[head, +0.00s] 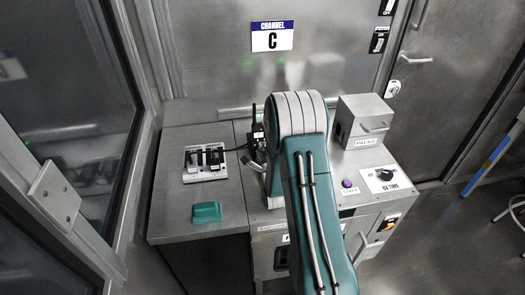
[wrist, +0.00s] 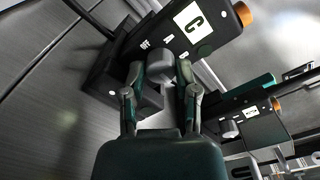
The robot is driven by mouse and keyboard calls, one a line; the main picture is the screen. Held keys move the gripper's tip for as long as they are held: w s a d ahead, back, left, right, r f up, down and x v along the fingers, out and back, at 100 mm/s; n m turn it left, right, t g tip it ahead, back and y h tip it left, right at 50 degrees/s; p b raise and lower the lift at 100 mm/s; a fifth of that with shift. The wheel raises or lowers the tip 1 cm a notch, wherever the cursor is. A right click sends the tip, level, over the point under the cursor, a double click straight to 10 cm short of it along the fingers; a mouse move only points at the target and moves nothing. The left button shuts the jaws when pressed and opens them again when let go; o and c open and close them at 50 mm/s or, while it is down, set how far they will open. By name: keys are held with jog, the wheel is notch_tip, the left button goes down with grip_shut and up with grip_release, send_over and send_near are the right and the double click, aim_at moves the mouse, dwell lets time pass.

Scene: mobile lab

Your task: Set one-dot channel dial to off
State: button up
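In the wrist view a black channel unit (wrist: 140,50) bears a white C label (wrist: 193,20), small white markings and an orange cap (wrist: 242,14). A grey dial knob (wrist: 184,70) shows on its face. My gripper (wrist: 162,78) has its two fingertips apart, one at each side of the knob. I cannot tell whether they touch it. The dots marking the channel and the dial's setting are too small to read. In the head view the black unit (head: 257,131) with its antenna stands by the bench's back, and my arm hides most of my gripper.
A second similar unit (wrist: 262,125) with its own knob sits at right in the wrist view. On the bench (head: 170,222) are a switch panel (head: 204,176) and a green block (head: 206,212). A metal box (head: 362,121), purple button (head: 347,183) and timer dial (head: 385,174) are at right.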

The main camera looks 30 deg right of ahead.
grip_shut()
jog(key=shift+f+n, duration=0.1)
jog(key=shift+n, duration=0.7)
jog(key=o, duration=0.6)
grip_release()
jog(key=shift+c, duration=0.2)
jog(key=v, duration=1.2)
